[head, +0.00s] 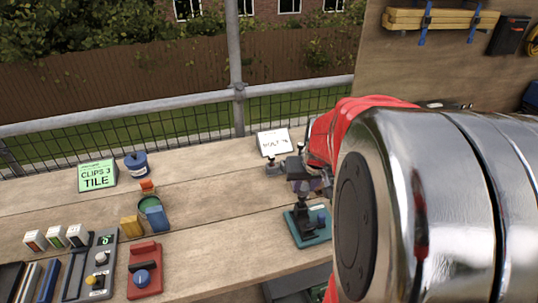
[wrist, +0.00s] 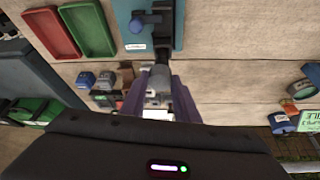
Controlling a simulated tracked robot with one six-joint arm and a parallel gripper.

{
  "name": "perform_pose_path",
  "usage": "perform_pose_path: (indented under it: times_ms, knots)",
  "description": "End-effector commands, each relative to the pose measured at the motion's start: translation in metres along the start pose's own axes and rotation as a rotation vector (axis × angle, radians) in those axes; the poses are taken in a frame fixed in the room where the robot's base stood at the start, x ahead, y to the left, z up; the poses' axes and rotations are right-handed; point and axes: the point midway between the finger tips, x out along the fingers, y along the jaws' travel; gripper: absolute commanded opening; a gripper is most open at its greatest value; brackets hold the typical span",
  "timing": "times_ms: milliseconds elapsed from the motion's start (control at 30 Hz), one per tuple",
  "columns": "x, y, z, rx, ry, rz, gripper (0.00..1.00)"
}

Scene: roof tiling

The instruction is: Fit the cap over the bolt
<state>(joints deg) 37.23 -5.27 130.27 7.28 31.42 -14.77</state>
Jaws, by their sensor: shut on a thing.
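My gripper (head: 303,178) is in the middle right of the head view, just above a black stand on a teal base (head: 318,232). In the wrist view its two purple-grey fingers (wrist: 158,98) are shut on a small grey piece (wrist: 158,84). The piece looks like the cap, but its shape is partly hidden by the fingers. The teal base (wrist: 179,25) shows at the top of the wrist view, with a blue knob and a dark arm reaching towards the fingers. I cannot make out the bolt clearly, nor tell whether the grey piece touches the stand.
A white sign (head: 274,142) with unclear lettering stands behind the gripper. A green sign (head: 97,175), blue tub (head: 136,165), blue and yellow blocks and a red device (head: 145,270) lie left. Red (wrist: 52,33) and green (wrist: 87,29) trays show in the wrist view.

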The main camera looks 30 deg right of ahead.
Motion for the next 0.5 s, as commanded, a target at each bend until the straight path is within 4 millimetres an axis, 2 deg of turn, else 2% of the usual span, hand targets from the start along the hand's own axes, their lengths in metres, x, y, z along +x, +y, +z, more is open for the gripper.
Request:
perform_pose_path:
  times_ms: [500]
  knots:
    - [0.019, 0.000, 0.009, 0.001, 0.000, 0.000, 0.08]
